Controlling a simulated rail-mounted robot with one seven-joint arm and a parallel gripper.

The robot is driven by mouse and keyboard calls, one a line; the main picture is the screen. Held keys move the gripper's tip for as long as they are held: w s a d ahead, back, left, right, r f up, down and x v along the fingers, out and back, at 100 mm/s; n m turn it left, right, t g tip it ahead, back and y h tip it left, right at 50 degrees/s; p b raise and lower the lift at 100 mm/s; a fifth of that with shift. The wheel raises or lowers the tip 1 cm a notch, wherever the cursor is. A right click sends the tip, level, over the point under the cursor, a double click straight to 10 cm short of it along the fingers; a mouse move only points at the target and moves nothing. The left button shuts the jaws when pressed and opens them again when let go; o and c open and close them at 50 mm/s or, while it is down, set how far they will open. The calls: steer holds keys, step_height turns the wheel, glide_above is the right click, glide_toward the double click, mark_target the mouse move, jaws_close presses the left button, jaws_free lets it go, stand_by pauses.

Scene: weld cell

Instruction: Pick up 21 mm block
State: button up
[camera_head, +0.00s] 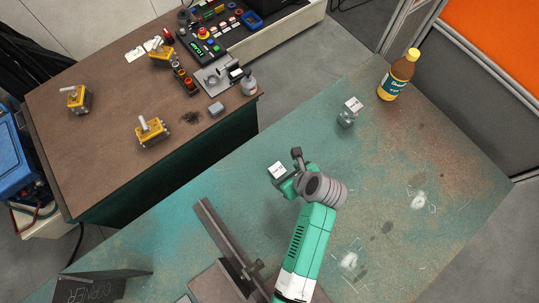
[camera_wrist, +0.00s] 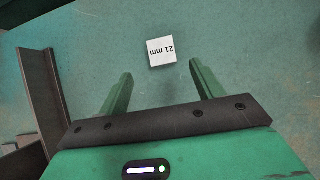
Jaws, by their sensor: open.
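A white square marked "21 mm" (camera_wrist: 161,51) shows upside down in the wrist view, just beyond and between my fingertips.
Another labelled grey piece (camera_head: 346,119) stands farther back on the green table (camera_head: 430,165), near a brown bottle (camera_head: 397,76). A steel angle bar (camera_head: 222,236) lies left of my arm, also at the left of the wrist view (camera_wrist: 42,95). A dark "CORNER" piece (camera_head: 90,288) stands front left.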

mark_target(278, 170)
steer(key=shift+b+x, duration=0.4)
steer(key=shift+x, duration=0.75)
steer(key=b+x, duration=0.1)
steer(key=x, duration=0.4)
steer(key=shift+w+b, duration=0.15)
steer(key=shift+b, duration=0.25)
steer(key=c, duration=1.1)
